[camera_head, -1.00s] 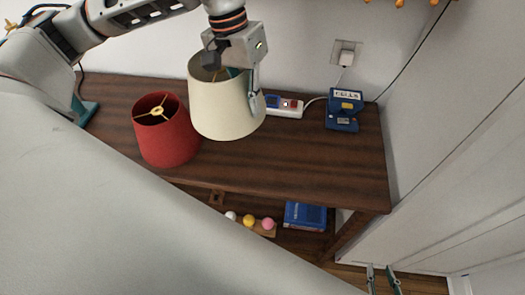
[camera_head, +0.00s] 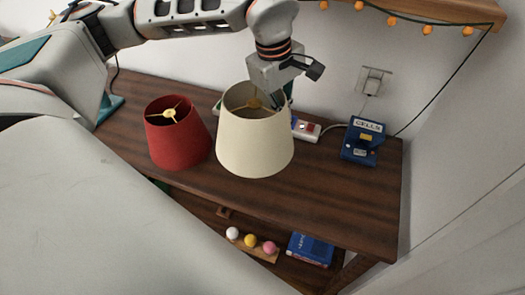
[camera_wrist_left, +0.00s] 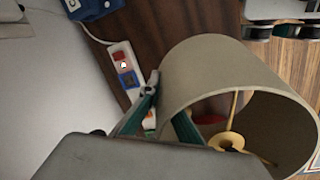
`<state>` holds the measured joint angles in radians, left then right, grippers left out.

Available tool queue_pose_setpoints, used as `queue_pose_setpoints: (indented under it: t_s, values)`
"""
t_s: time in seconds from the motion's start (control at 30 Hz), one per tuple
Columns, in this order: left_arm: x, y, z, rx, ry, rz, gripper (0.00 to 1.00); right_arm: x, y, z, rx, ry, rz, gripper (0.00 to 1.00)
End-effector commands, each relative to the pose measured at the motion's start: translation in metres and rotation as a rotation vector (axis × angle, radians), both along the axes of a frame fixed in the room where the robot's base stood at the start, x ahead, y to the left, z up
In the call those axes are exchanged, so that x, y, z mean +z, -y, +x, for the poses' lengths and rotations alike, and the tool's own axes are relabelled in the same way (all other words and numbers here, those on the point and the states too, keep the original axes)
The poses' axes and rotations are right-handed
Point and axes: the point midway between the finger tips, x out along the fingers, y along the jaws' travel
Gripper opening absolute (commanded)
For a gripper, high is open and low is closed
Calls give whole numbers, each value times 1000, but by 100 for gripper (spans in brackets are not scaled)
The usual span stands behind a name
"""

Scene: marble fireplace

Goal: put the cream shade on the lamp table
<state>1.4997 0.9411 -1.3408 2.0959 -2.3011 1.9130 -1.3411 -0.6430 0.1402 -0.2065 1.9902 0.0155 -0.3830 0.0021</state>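The cream shade (camera_head: 254,140) is upright, with its open top and brass fitting showing in the head view. It is in front of or over the dark wooden table (camera_head: 330,188); whether its bottom touches the top is unclear. My left gripper (camera_head: 284,98) is at its right back rim. In the left wrist view the fingers (camera_wrist_left: 163,112) straddle the wall of the cream shade (camera_wrist_left: 218,72), one outside and one inside, and appear shut on it. My right gripper is not clearly seen. No lamp shows, and I cannot tell whether this table is the lamp table.
A red shade (camera_head: 177,138) stands close left of the cream one. A power strip (camera_head: 306,130) and a blue device (camera_head: 363,141) are behind to the right. A lower shelf holds coloured balls (camera_head: 250,240) and a blue book (camera_head: 311,249). The table's right front is clear.

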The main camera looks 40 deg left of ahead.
Motion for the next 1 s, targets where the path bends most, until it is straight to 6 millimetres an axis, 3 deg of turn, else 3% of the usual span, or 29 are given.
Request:
queue_pose_setpoints:
  t_s: [0.27, 0.5, 0.77, 1.0]
  values:
    - [-9, -3, 11, 200, 9, -13, 0, 4, 2, 7, -4, 17, -2, 57]
    - [-51, -3, 10, 209, 4, -13, 0, -3, 3, 7, -2, 14, -8, 57]
    - [-71, -3, 11, 207, 8, -13, 0, -4, 3, 7, -1, 14, -12, 57]
    - [-102, -3, 10, 207, 6, -14, 0, -9, 4, 6, 1, 10, -15, 57]
